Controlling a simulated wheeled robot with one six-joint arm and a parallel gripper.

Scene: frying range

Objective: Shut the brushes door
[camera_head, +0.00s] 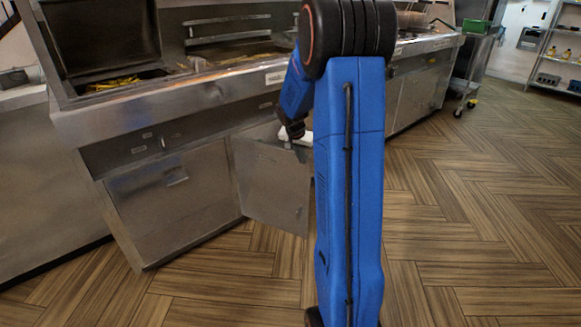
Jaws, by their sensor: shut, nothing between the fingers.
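A steel cabinet door (268,188) under the frying range stands open, swung out over the floor. Its left edge meets the cabinet front, and its right edge reaches to behind my arm. I cannot read a label that marks it as the brushes door. My gripper (291,134) is shut and empty, near the door's top edge beside my arm. I cannot tell whether it touches the door. My blue arm hides the cabinet opening and part of the door's right side.
The frying range counter (170,100) runs along the back, with fries in its fryer well (112,84). A shut cabinet door (173,200) is to the left. A wheeled cart (468,85) stands at the back right. The wooden floor (480,230) at right is clear.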

